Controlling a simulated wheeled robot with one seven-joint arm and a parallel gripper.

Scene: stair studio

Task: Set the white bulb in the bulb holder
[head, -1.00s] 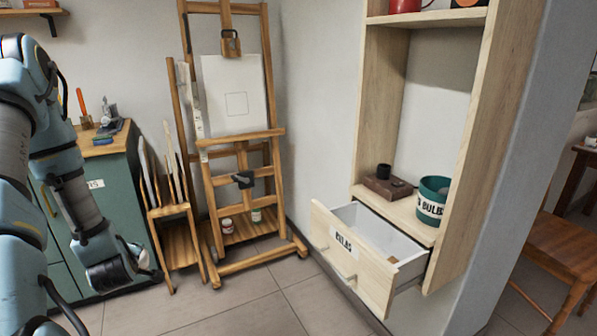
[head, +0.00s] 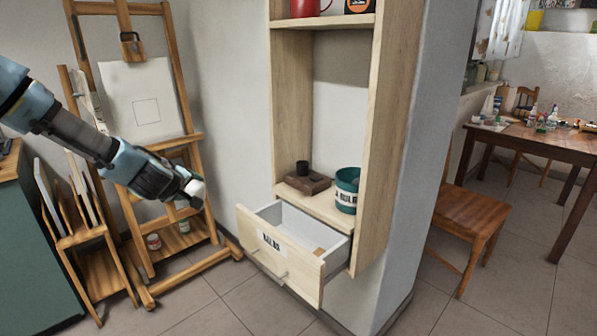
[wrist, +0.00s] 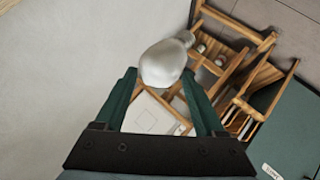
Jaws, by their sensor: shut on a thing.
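My gripper (head: 182,196) is shut on the white bulb (head: 195,188) and holds it in the air in front of the easel, left of the shelf unit. In the wrist view the white bulb (wrist: 162,62) sits between the two green fingertips (wrist: 160,88), its round end showing and its narrower end pointing up and right. The likely bulb holder (head: 307,182), a brown block with a black socket on top, stands on the shelf at the right. The bulb is well apart from it.
An open drawer (head: 280,262) with a label juts out below the shelf (head: 318,204). A labelled teal tub (head: 347,190) stands right of the holder. The easel (head: 190,150) is behind my gripper. A chair (head: 470,215) and table stand further right.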

